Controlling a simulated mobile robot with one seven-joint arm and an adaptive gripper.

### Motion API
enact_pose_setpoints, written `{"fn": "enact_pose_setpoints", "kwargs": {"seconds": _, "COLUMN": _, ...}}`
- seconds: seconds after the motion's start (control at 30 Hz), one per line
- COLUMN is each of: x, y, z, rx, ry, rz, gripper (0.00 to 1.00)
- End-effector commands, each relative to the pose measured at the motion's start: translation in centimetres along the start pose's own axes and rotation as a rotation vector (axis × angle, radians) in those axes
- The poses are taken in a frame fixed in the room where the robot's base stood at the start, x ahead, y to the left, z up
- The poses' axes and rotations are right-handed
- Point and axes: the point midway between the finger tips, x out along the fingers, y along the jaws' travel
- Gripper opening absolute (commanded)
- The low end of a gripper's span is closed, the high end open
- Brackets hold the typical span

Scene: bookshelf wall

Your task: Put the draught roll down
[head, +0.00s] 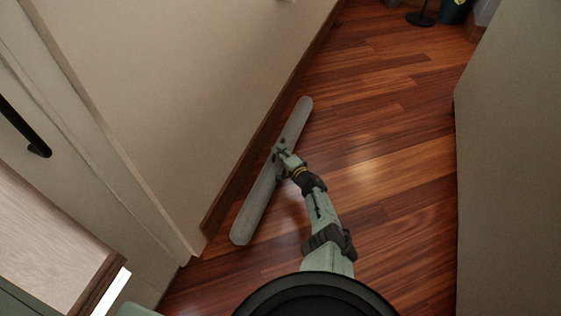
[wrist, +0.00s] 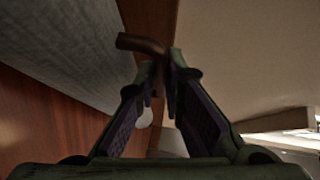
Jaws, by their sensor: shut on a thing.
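The draught roll (head: 256,205) is a long grey roll with rounded ends. In the head view it lies slantwise along the foot of the wall, and I cannot tell whether it touches the floor. My gripper (head: 279,153) is at its middle and covers a small part of it. In the wrist view the roll's grey fabric (wrist: 75,40) fills the upper left. My gripper's fingers (wrist: 162,75) are close together there, shut on a short brown piece (wrist: 140,43) beside the roll, which looks like its handle. How that piece joins the roll is hidden.
The wall (head: 200,90) with a brown skirting board (head: 262,135) runs along the left. A door with a black handle (head: 25,130) is at far left. The wooden floor (head: 390,170) is clear to the right, up to a grey panel (head: 510,170). A black stand base (head: 420,18) is at the back.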

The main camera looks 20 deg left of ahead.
Motion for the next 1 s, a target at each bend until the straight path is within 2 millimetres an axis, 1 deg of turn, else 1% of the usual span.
{"fn": "enact_pose_setpoints", "kwargs": {"seconds": 0.03, "x": 0.3, "y": -0.1, "z": -0.2, "rx": -0.003, "ry": -0.002, "rz": -0.005, "gripper": 0.00}}
{"fn": "enact_pose_setpoints", "kwargs": {"seconds": 0.17, "x": 0.6, "y": -0.2, "z": -0.5, "rx": -0.002, "ry": -0.001, "rz": -0.005, "gripper": 0.00}}
{"fn": "enact_pose_setpoints", "kwargs": {"seconds": 0.3, "x": 1.2, "y": 0.1, "z": -1.0, "rx": -0.002, "ry": -0.001, "rz": -0.005, "gripper": 0.00}}
{"fn": "enact_pose_setpoints", "kwargs": {"seconds": 0.5, "x": 1.6, "y": 2.9, "z": -0.7, "rx": -0.001, "ry": 0.000, "rz": -0.003, "gripper": 0.00}}
{"fn": "enact_pose_setpoints", "kwargs": {"seconds": 0.57, "x": 1.6, "y": 3.3, "z": -0.6, "rx": -0.001, "ry": 0.000, "rz": -0.004, "gripper": 0.00}}
{"fn": "enact_pose_setpoints", "kwargs": {"seconds": 0.87, "x": 1.6, "y": 3.1, "z": -0.7, "rx": -0.002, "ry": 0.000, "rz": -0.005, "gripper": 0.00}}
{"fn": "enact_pose_setpoints", "kwargs": {"seconds": 0.97, "x": 1.7, "y": 3.4, "z": -0.6, "rx": -0.001, "ry": 0.000, "rz": -0.004, "gripper": 0.00}}
{"fn": "enact_pose_setpoints", "kwargs": {"seconds": 1.0, "x": 1.6, "y": 3.8, "z": -0.5, "rx": -0.001, "ry": 0.000, "rz": 0.001, "gripper": 0.10}}
